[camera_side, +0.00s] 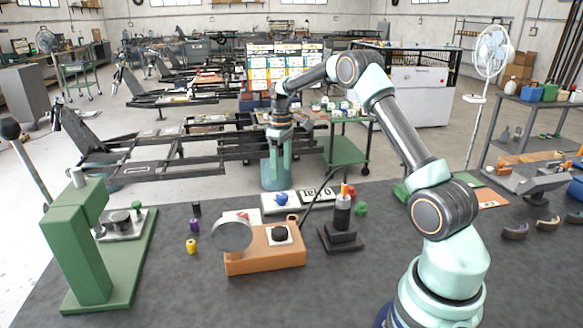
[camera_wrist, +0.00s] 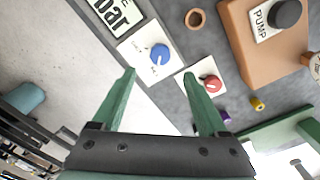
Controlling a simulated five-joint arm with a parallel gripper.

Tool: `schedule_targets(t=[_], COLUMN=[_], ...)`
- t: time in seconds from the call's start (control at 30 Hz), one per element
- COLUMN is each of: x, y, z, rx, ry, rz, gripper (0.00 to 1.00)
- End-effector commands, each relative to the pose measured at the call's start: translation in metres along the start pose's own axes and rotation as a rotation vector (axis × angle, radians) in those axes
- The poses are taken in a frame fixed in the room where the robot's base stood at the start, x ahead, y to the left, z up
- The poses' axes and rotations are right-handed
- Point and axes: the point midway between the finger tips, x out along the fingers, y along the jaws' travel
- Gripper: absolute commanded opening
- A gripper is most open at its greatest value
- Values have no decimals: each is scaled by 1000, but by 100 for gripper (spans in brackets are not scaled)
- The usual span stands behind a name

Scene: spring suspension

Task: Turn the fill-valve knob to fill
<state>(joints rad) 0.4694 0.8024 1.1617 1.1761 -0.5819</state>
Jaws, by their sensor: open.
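A blue knob (camera_side: 281,199) with a white pointer mark sits on a white plate at the back edge of the dark mat. It also shows in the wrist view (camera_wrist: 160,54), with small lettering around it too small to read. A red knob (camera_wrist: 211,84) on its own white plate is to its right in the wrist view. I cannot read which is labelled as the fill valve. My gripper (camera_side: 279,165) hangs above and behind the knobs, fingers pointing down. In the wrist view its fingers (camera_wrist: 160,73) are wide apart and empty, with the blue knob just beyond the tips.
An orange box (camera_side: 264,248) with a black PUMP knob (camera_wrist: 286,14) stands in front of the plates. A green press (camera_side: 80,240) is at left. A black stand (camera_side: 342,230) is right of the box. A "bar" display plate (camera_wrist: 112,16) adjoins the blue knob's plate.

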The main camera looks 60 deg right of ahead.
Motion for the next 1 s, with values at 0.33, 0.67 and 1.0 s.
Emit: schedule_targets(t=[0.33, 0.67, 1.0], x=[-34, -35, -98], y=[0, -1, -64], z=[0, 0, 8], rx=[0, 0, 17], ry=[0, 1, 94], rz=[0, 1, 48], gripper=[76, 76, 76])
